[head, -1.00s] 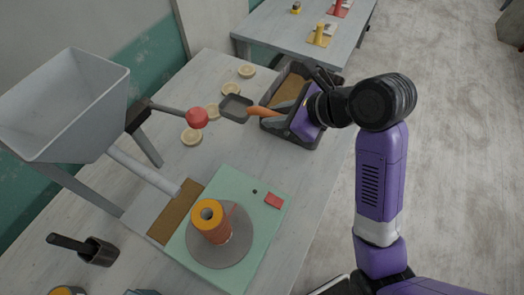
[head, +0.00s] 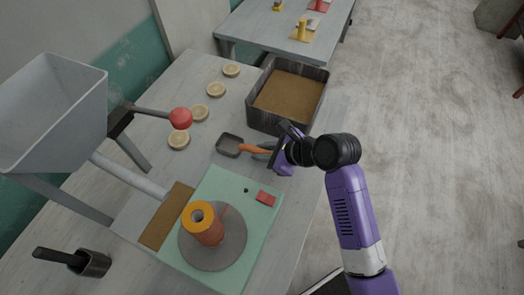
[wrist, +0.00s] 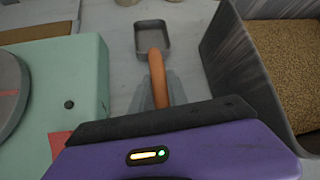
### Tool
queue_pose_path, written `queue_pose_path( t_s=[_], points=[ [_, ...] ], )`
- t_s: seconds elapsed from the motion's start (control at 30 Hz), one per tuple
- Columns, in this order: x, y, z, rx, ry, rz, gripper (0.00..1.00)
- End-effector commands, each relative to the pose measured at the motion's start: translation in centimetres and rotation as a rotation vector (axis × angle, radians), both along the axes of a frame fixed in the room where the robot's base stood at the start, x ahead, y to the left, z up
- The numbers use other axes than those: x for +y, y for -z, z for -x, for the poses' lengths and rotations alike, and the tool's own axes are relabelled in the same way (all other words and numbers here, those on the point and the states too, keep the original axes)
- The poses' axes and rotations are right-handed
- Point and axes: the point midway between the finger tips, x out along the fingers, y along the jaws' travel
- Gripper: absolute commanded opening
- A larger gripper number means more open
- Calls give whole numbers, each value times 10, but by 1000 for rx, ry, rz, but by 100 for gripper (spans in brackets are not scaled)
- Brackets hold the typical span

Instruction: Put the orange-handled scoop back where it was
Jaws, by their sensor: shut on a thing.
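The scoop (head: 230,146) has a grey square pan and an orange handle. My gripper (head: 268,150) is shut on the handle. In the wrist view the scoop's pan (wrist: 153,38) points away from my gripper (wrist: 157,98), with the orange handle between the fingers. The scoop is over the table between the green board (head: 263,222) and the dark bin (head: 264,121). I cannot tell whether it touches the tabletop. The bin holds brown granular material, also seen in the wrist view.
A grey hopper (head: 48,105) with a red-knobbed lever (head: 180,118) stands at left.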

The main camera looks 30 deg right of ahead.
Motion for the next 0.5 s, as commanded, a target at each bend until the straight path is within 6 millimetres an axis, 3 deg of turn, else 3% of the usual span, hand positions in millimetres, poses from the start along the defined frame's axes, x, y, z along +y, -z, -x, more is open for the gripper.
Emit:
queue_pose_path(
  t_s=[0.4,0.43,0.5],
  points=[
    [0,5,0,-2,0,1,0],
    [0,5,0,-2,0,1,25],
    [0,5,0,-2,0,1,39]
  ],
)
